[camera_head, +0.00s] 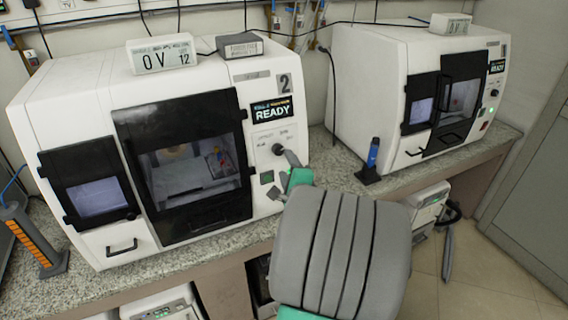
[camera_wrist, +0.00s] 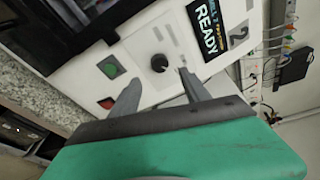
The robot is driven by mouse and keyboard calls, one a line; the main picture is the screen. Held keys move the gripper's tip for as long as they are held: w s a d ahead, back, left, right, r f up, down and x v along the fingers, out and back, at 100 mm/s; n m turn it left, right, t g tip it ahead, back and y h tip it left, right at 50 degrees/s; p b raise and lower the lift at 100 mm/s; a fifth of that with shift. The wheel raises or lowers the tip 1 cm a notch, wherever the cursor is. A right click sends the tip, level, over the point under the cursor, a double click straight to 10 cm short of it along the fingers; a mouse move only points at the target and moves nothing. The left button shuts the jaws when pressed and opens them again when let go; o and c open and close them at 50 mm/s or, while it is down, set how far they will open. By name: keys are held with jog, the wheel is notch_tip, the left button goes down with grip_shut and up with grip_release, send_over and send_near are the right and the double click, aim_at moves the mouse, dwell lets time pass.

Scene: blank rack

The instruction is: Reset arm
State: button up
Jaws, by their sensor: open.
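My arm, with a grey ribbed cover and green parts, rises from the lower right in the head view. My gripper (camera_wrist: 155,92) is open, its two grey fingers spread in front of the control panel (camera_wrist: 150,50) of the machine marked 2. No object shows between the fingers. A green button (camera_wrist: 111,67) and a red button (camera_wrist: 106,103) are near the left finger.
Machine 2 (camera_head: 70,80) stands on a speckled counter (camera_head: 190,262), its screen reading READY. A second white machine (camera_head: 375,70) stands to the right. A blue-and-black upright tool (camera_head: 372,155) is between them. An orange-striped holder (camera_head: 32,240) is at left. Floor (camera_head: 490,260) is open at lower right.

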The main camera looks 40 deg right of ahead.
dwell(0.4)
jog(key=s+a+f+n+g+y, duration=0.2)
jog(key=a+f+n+y, duration=0.1)
jog(key=f+n, duration=0.3)
jog(key=s+a+f+n+g+y, duration=0.2)
jog(key=a+f+n+g, duration=0.15)
jog(key=f, duration=0.45)
jog(key=s+a+f+n+g+y, duration=0.1)
jog(key=s+a+f+n+g, duration=0.15)
jog(key=s, duration=0.35)
jog(key=s+a+f+n+g+y, duration=0.2)
jog(key=s+n+g, duration=0.15)
jog(key=s, duration=0.35)
jog(key=s+a+r+n+g, duration=0.3)
jog(key=a+r, duration=0.2)
jog(key=r, duration=0.1)
jog(key=w+a+r+n+t, duration=0.2)
jog(key=w+a+r+n, duration=0.2)
jog(key=a, duration=0.4)
jog(key=w+a+r+n+t, duration=0.2)
jog(key=w+a+r+n, duration=0.2)
jog(key=w+a+r, duration=0.1)
jog(key=a+r, duration=0.1)
jog(key=a, duration=0.1)
jog(key=shift+w+a, duration=0.25)
jog(key=shift+a, duration=0.1)
